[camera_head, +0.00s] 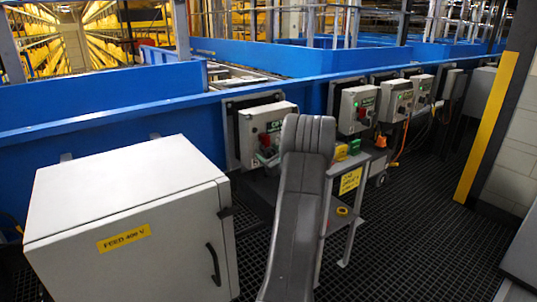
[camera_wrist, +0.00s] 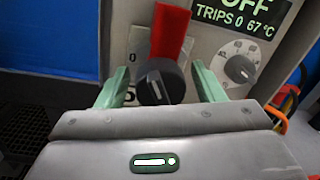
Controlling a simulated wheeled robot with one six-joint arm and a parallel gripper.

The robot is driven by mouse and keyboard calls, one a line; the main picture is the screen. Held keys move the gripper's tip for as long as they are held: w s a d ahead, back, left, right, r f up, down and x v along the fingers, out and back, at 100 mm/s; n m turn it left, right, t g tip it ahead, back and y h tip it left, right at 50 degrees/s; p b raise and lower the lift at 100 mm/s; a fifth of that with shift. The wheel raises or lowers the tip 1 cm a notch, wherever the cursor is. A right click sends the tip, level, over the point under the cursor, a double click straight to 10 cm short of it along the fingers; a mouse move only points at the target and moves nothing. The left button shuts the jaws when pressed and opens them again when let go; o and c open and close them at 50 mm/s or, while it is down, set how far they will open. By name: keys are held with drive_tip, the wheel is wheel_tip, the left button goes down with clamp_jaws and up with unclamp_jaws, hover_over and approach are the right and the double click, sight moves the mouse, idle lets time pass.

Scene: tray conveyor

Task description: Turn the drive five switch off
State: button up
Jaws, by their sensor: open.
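In the wrist view a black rotary knob (camera_wrist: 160,82) with a white pointer line sits on a grey switch panel (camera_wrist: 120,30). The pointer stands near upright, tilted slightly. A "0" mark shows at its upper left; a "5" label is partly hidden below it. My gripper (camera_wrist: 158,84) is open, with one green finger on each side of the knob; I cannot tell whether they touch it. A red handle (camera_wrist: 172,35) rises just above the knob. A display (camera_wrist: 240,15) reads "OFF", "TRIPS 0 67 °C". In the head view my arm hides my gripper.
A small white dial (camera_wrist: 239,69) is right of the knob. In the head view, grey control boxes (camera_head: 357,108) line the blue conveyor side (camera_head: 310,97). A large white cabinet (camera_head: 120,205) is at left. A small stand (camera_head: 343,170) is beside my arm. Dark grating floor (camera_head: 410,240) is open at right.

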drive_tip(key=v, duration=1.3)
drive_tip(key=shift+s+d, duration=0.2)
drive_tip(key=shift+s, duration=0.05)
drive_tip(key=shift+d, duration=0.1)
